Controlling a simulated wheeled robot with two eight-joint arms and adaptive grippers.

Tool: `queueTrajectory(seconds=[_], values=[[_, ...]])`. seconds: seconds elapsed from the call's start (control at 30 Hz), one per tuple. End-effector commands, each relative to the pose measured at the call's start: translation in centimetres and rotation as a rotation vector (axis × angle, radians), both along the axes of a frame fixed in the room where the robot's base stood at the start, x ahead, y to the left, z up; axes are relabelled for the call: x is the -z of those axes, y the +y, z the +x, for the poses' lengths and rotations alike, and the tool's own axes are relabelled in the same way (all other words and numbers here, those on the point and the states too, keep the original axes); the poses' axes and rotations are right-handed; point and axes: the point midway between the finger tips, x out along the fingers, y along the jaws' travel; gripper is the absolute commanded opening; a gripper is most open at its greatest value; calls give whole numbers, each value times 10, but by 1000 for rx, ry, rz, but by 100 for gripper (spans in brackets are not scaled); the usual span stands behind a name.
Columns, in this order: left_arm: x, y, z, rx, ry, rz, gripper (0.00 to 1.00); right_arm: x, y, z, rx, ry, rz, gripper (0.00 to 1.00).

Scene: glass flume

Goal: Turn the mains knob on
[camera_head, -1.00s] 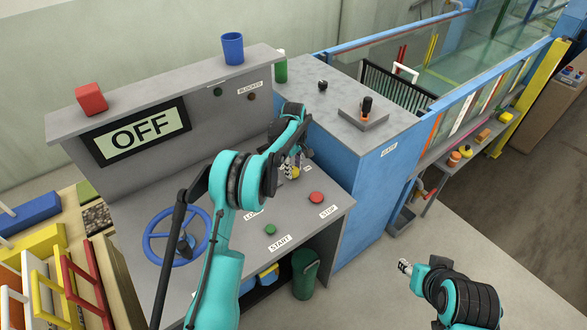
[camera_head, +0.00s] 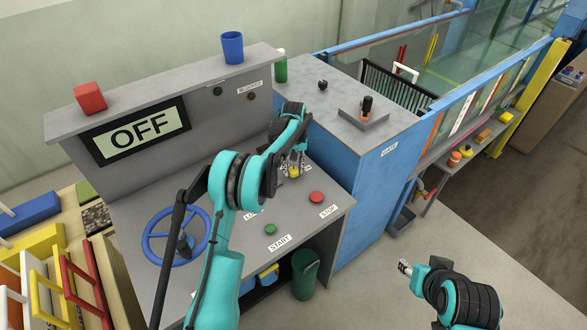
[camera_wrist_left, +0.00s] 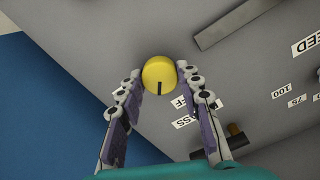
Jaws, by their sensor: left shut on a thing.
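The yellow mains knob (camera_head: 293,172) stands on the grey desk top near the blue cabinet. In the left wrist view the knob (camera_wrist_left: 159,74) sits between my fingertips, with a dark pointer line on its face toward the picture's bottom. My left gripper (camera_head: 292,166) is shut on the knob from above; its fingers (camera_wrist_left: 160,80) flank it on both sides. Part of the lettering beside the knob is hidden by a finger. The display (camera_head: 138,133) reads OFF. My right gripper (camera_head: 404,267) is away from the desk at lower right, too small to judge its opening.
A red STOP button (camera_head: 316,197), a green START button (camera_head: 270,229) and a blue handwheel (camera_head: 176,238) are on the desk. The blue cabinet (camera_head: 350,190) rises just right of the knob. A red block (camera_head: 90,97) and blue cup (camera_head: 232,48) stand on the ledge.

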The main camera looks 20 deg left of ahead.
Motion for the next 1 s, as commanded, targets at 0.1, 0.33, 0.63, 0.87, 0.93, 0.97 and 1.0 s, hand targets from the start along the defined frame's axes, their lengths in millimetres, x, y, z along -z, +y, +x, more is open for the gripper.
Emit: queueTrajectory(seconds=[0.1,0.33,0.63,0.87,0.93,0.97,1.0], values=[[0,0,0,108,-1,0,6,1,0,0,0,0,0,40],[0,0,0,326,-1,0,6,2,0,0,0,0,0,40],[0,0,0,600,-1,0,6,3,0,0,0,0,0,40],[0,0,0,763,-1,0,6,3,0,0,0,0,0,40],[0,0,0,800,-1,0,6,3,0,0,0,0,0,40],[0,0,0,815,-1,0,6,3,0,0,0,0,0,40],[0,0,0,832,-1,0,6,3,0,0,0,0,0,40]])
